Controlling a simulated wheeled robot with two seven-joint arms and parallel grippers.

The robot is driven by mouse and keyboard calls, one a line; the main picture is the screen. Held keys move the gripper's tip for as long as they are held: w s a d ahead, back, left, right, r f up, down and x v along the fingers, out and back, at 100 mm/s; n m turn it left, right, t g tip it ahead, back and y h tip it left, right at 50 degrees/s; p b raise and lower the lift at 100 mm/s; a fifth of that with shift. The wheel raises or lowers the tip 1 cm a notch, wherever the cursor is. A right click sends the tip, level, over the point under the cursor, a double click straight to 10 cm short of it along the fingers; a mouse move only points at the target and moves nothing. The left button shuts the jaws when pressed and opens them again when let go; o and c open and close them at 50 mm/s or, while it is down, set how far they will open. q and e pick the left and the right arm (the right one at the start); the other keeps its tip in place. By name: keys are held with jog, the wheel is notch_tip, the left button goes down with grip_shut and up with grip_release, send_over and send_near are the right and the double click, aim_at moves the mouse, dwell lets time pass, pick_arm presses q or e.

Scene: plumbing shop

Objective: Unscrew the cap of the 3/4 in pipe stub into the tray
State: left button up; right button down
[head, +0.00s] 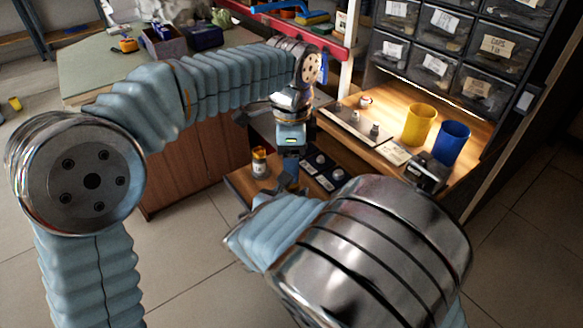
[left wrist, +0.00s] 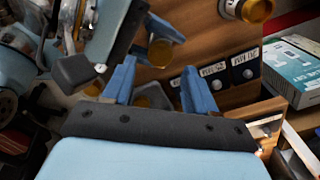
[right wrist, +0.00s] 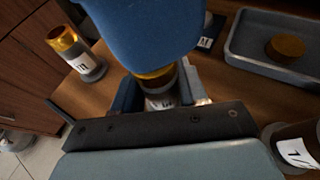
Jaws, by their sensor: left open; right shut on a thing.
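In the right wrist view, my right gripper (right wrist: 158,90) is shut around an upright pipe stub (right wrist: 160,103) with a white label, too covered to read. Its amber cap (right wrist: 153,77) sits on top, partly hidden by the blue body of my left gripper close above. In the left wrist view, my left gripper (left wrist: 158,88) is open, with an amber cap (left wrist: 161,50) just beyond its fingers, beside my right gripper. I cannot tell whether the fingers touch it. The grey tray (right wrist: 248,59) stands to the right, with an amber cap (right wrist: 286,49) lying in it.
Another capped stub (right wrist: 77,55) stands to the left on the wooden bench; a labelled one (right wrist: 296,145) stands at lower right. Dark labelled cards (left wrist: 213,78) lie by the bench edge. Yellow (head: 419,125) and blue (head: 451,143) cups stand on the shelf at right.

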pick_arm(q)
jog(key=shift+r, duration=0.1)
jog(key=shift+c, duration=0.7)
jog(key=m, duration=0.3)
jog(key=shift+r+m, duration=0.25)
jog(key=shift+m, duration=0.05)
jog(key=m, duration=0.2)
jog(key=r+m, duration=0.1)
jog(key=m, duration=0.7)
jog(key=shift+r+m, duration=0.3)
jog(key=shift+r, duration=0.1)
jog(key=m, duration=0.5)
jog(key=shift+r, duration=0.35)
jog(key=shift+m, duration=0.3)
notch_tip(320, 180, down, 8)
jog(key=shift+r, duration=0.1)
jog(key=shift+c, duration=0.4)
